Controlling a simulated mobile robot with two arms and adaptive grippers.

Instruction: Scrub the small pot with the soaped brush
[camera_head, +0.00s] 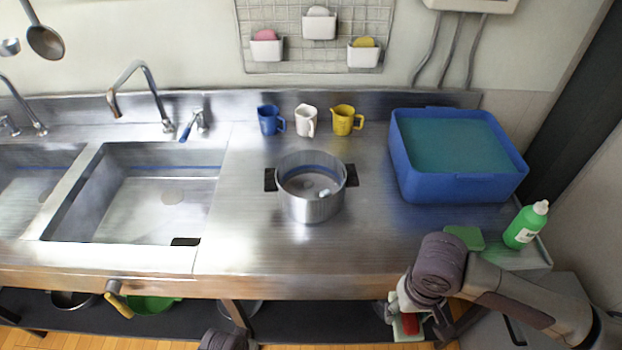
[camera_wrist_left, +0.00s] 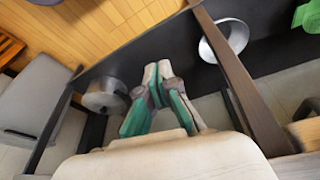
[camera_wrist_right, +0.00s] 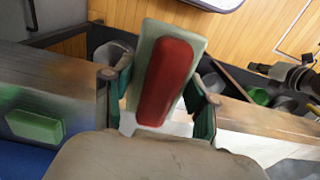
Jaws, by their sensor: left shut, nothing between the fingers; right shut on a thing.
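The small pot (camera_head: 312,208) is a steel pot with two dark side handles. It stands upright on the steel counter, with a small pale spot inside on its bottom. My right gripper (camera_head: 404,308) is below and in front of the counter's front edge, to the right of the pot and apart from it. It is shut on the brush (camera_wrist_right: 167,82), which shows a red block on a pale backing in the right wrist view. I cannot tell whether soap is on it. My left gripper (camera_wrist_left: 157,82) is shut and empty, low beside the under-counter shelf.
A blue tub (camera_head: 459,188) with teal contents stands right of the pot. A green bottle (camera_head: 526,225) and a green sponge (camera_head: 464,238) are at the right front. Several cups, including a yellow cup (camera_head: 345,120), stand behind the pot. A sink (camera_head: 140,210) is at left.

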